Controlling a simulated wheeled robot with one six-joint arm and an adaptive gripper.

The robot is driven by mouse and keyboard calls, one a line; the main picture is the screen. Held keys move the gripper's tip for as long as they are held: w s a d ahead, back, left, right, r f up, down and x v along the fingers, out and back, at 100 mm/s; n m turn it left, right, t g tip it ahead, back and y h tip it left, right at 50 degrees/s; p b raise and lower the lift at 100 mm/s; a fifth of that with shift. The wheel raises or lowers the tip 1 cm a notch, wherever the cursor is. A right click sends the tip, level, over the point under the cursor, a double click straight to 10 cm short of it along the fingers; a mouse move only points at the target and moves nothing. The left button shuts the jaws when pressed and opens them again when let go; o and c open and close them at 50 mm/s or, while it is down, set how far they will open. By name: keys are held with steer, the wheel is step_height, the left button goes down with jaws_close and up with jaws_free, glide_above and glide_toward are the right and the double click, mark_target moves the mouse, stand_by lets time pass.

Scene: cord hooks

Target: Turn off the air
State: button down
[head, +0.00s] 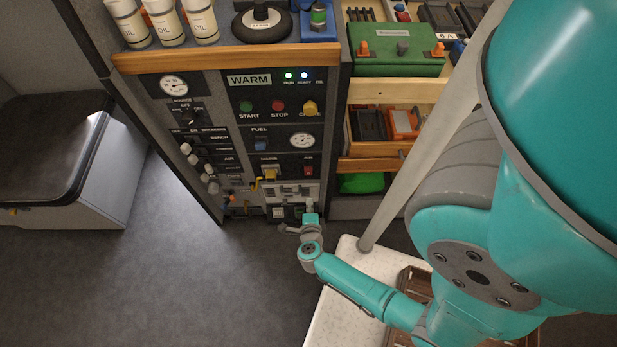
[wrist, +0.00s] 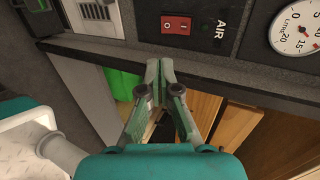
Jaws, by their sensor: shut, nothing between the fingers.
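A red rocker switch (wrist: 176,25) sits on the dark panel in the wrist view, with the label AIR (wrist: 221,32) beside it. Which way the rocker is pressed is too small to tell. My gripper (wrist: 159,66) is shut and empty. Its fingertips are just below the switch in the picture, near the panel's edge, and apart from the switch. In the head view my arm's end is low in front of the instrument cabinet. A small red switch (head: 308,171) shows there on the panel; I cannot tell if it is the same one.
A round gauge (wrist: 297,32) and a pale vented plate (wrist: 94,14) flank the switch. The cabinet also has START and STOP buttons (head: 278,106) and a row of levers (head: 197,160). Floor at left is clear.

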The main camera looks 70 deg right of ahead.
glide_toward(308, 174)
steer(key=x, duration=0.5)
steer(key=shift+x, duration=0.95)
steer(key=shift+s, duration=0.1)
